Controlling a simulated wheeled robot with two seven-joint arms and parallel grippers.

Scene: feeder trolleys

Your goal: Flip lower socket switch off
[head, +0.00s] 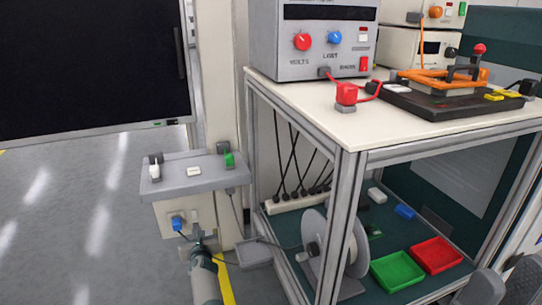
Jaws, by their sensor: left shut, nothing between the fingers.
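A pale box (198,216) sits under a grey shelf (188,187) on the post, with a blue plug-like piece (177,222) on its front. This looks like the lower socket; its switch is too small to make out, so I cannot tell its position. My left gripper (188,240) is shut and empty, just below the blue piece at the box's lower edge. I cannot tell whether it touches the box.
A cable reel (317,252), a power strip (298,199) with several black plugs, a green tray (397,271) and a red tray (437,255) are on the bench's lower shelf. The bench's metal leg (345,225) stands right of my left arm. Open floor lies left.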

